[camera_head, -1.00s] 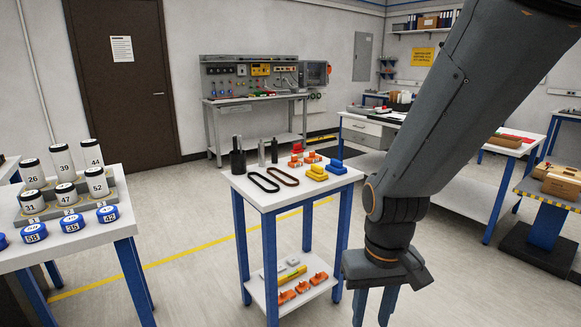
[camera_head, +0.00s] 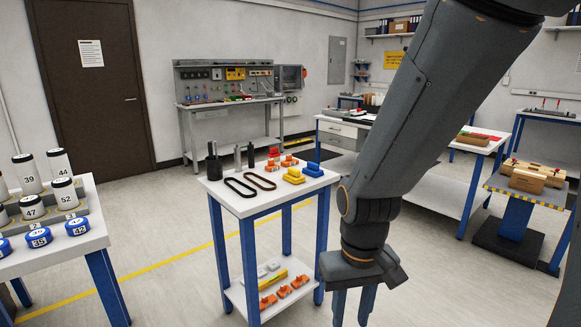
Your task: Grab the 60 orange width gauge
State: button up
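Small orange pieces that look like width gauges lie in two places on a narrow blue-legged table. Two orange pieces, one at the left (camera_head: 273,164) and one at the right (camera_head: 289,161), sit at the back of its top. Several more, such as this orange piece (camera_head: 284,291), lie in a row on its lower shelf. Their numbers are too small to read, so I cannot tell which is the 60. My gripper (camera_head: 353,306) hangs pointing down to the right of the table in the picture, its two blue fingers apart and nothing seen between them. The fingertips are near the lower picture edge.
The table top (camera_head: 232,202) also holds two belts (camera_head: 241,187), yellow blocks (camera_head: 294,176), a blue block (camera_head: 313,170) and dark cylinders (camera_head: 214,166). A table with numbered cylinders (camera_head: 64,194) stands left. A workbench (camera_head: 462,157) stands behind my arm. Open floor lies between.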

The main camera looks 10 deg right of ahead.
aim_at(271, 166)
jog(key=z, duration=1)
jog(key=i, duration=2.7)
jog(key=u, duration=1.95)
jog(key=i, duration=0.5)
jog(key=u, duration=0.05)
